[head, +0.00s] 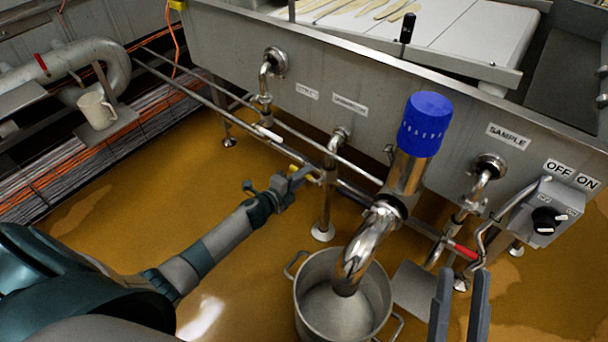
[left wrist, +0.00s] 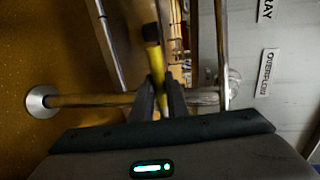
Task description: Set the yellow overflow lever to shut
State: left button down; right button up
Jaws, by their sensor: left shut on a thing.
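The yellow overflow lever (left wrist: 155,62) sits between my left gripper's fingers (left wrist: 160,95) in the left wrist view, its dark end pointing away. In the head view, only a little yellow of the lever (head: 318,178) shows beside my left gripper (head: 301,177), below the OVERFLOW label (head: 350,104). My left gripper is shut on the lever. The valve body behind the fingers is mostly hidden, so the lever's setting is hard to tell. My right gripper (head: 460,300) is open and empty at the lower right, with its two fingers apart.
A steel pot (head: 345,315) stands under the large curved pipe (head: 362,245) with a blue cap (head: 425,125). The sample valve's red lever (head: 462,251) and a switch box (head: 548,212) are to the right. A white-handled valve (head: 268,132) is to the left.

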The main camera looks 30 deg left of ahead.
pick_arm(q)
jog(key=c, duration=1.7)
grip_release()
jog(key=shift+c, duration=0.2)
jog(key=shift+s, duration=0.15)
